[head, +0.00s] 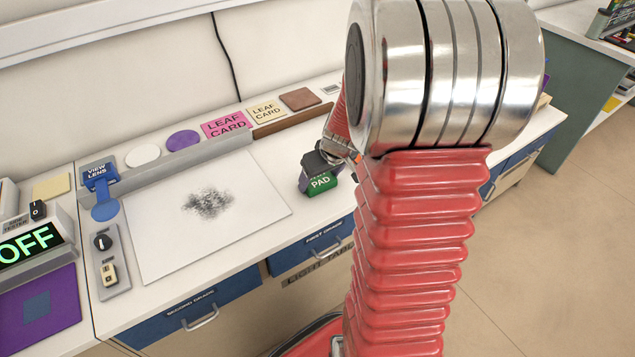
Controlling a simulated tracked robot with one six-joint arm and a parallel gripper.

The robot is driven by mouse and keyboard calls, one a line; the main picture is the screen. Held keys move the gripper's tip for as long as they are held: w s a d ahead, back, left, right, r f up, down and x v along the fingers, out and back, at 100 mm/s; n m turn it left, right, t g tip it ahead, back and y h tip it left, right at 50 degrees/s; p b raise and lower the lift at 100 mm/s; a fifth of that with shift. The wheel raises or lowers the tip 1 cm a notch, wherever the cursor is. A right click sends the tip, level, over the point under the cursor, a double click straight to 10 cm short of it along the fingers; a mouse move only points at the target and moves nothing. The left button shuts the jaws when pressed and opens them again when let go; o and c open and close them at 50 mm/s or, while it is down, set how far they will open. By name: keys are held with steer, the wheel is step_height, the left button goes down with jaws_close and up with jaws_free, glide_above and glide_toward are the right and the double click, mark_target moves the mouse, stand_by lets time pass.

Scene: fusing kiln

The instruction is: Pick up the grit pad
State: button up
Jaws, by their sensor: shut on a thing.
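The grit pad (321,184) is a green block with white lettering, of which "PAD" can be read. It is at the right part of the white worktop, to the right of the white panel. My gripper (316,168) is shut on the pad from above, and its dark fingers cover the upper part of the lettering. I cannot tell whether the pad touches the worktop or is just above it. My red arm and its metal joint hide the worktop to the right of the pad.
A white panel (160,240) with a dark speckled patch lies left of the pad. Behind it, a grey ledge (185,158) backs a row with the pink leaf card (226,125) and other pieces. Blue drawers (193,312) are below the front edge. A viewing lens (100,180) stands at left.

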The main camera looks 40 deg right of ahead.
mark_target(319, 181)
steer(key=shift+r, duration=0.1)
steer(key=shift+c, duration=0.4)
step_height(319, 181, up, 10)
stand_by(0.3)
stand_by(0.3)
steer(key=o, duration=0.5)
steer(key=c, duration=0.4)
steer(key=shift+a, duration=0.1)
